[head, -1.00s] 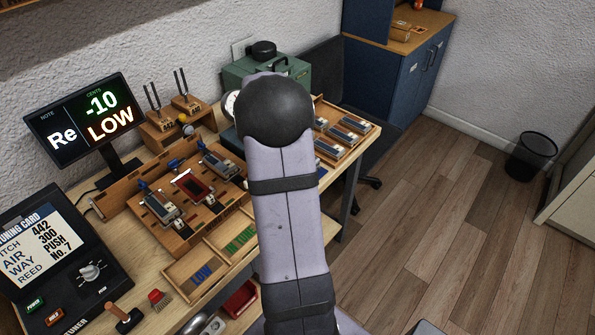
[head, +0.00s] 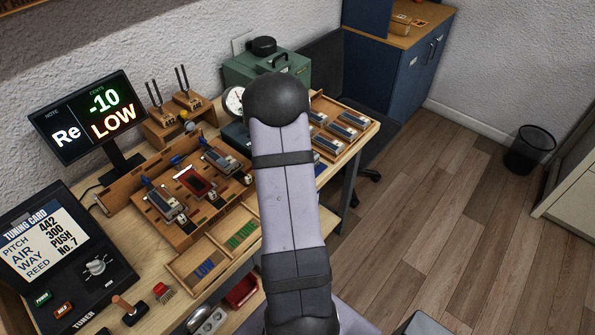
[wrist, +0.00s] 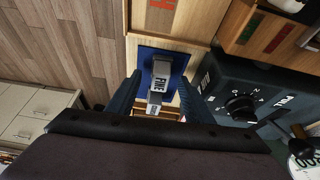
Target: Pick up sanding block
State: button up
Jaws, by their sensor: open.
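In the wrist view, a small grey block (wrist: 161,73) with a pale printed label, seemingly the sanding block, lies on a blue mat (wrist: 146,56). A second labelled grey piece (wrist: 155,102) shows just below it; I cannot tell whether they are joined. My gripper (wrist: 160,82) is open, its dark blue fingers to the left and right of the block with gaps between. I cannot tell how far above the mat the fingertips are. In the head view my arm hides the gripper and the block.
In the head view, the bench carries a display (head: 88,118), a reed jig (head: 180,190), a sorting tray (head: 222,250) and a tray of reed blocks (head: 345,125). A dial gauge (head: 234,100) stands behind.

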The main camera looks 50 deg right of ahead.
jog(key=shift+x, duration=0.75)
jog(key=c, duration=1.1)
jog(key=shift+r, duration=0.15)
jog(key=shift+c, duration=0.2)
notch_tip(320, 180, up, 9)
jog(key=shift+r+b, duration=0.2)
jog(key=shift+b, duration=0.8)
jog(key=shift+r, duration=0.2)
